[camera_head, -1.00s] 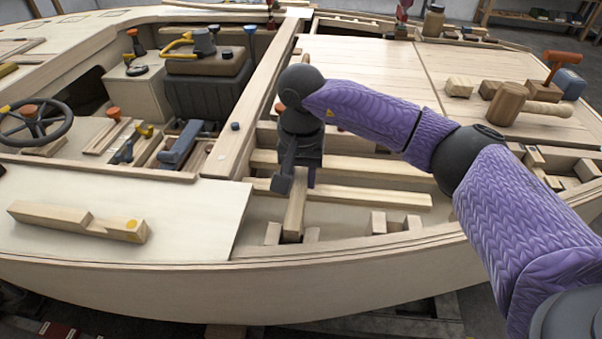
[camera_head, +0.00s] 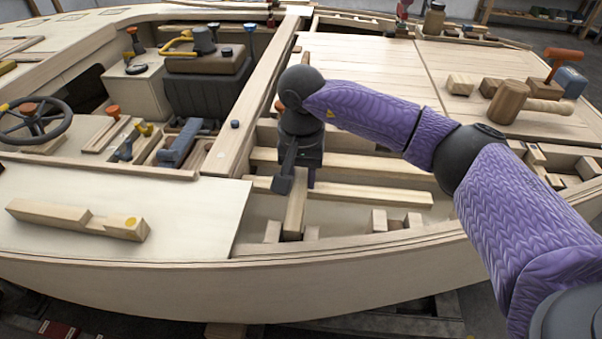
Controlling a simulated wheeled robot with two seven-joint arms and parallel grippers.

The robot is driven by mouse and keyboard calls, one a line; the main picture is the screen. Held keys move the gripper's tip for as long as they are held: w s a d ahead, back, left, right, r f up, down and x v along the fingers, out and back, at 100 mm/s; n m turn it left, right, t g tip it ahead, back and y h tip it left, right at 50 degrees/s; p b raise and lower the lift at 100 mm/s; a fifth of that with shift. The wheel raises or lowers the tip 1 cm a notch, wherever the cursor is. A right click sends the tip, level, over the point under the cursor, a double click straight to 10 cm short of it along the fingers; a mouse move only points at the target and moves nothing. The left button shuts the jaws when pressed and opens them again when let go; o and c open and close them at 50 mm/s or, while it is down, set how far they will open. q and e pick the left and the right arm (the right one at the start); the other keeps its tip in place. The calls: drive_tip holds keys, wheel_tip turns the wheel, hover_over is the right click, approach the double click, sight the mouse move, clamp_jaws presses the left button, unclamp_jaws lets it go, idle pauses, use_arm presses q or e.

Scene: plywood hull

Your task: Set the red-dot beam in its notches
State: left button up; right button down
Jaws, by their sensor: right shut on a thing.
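My right gripper (camera_head: 298,178) points down into the open bay of the hull and is shut on a pale beam (camera_head: 295,214). The beam's near end sits between two small notch blocks, the left one (camera_head: 272,231) and the right one (camera_head: 312,234), close to the near hull edge. My left gripper is not in view.
A notched beam with a yellow dot (camera_head: 76,219) lies on the left deck panel. A long cross rail (camera_head: 375,194) runs behind the held beam. Another pair of small blocks (camera_head: 396,222) stands to the right. A mallet (camera_head: 510,102) lies on the right deck.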

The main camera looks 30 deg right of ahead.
drive_tip(key=shift+f, duration=0.3)
drive_tip(key=shift+c, duration=1.6)
unclamp_jaws()
wheel_tip(320, 180, up, 10)
drive_tip(key=p, duration=0.4)
drive_tip(key=shift+r, duration=0.1)
drive_tip(key=shift+s, duration=0.1)
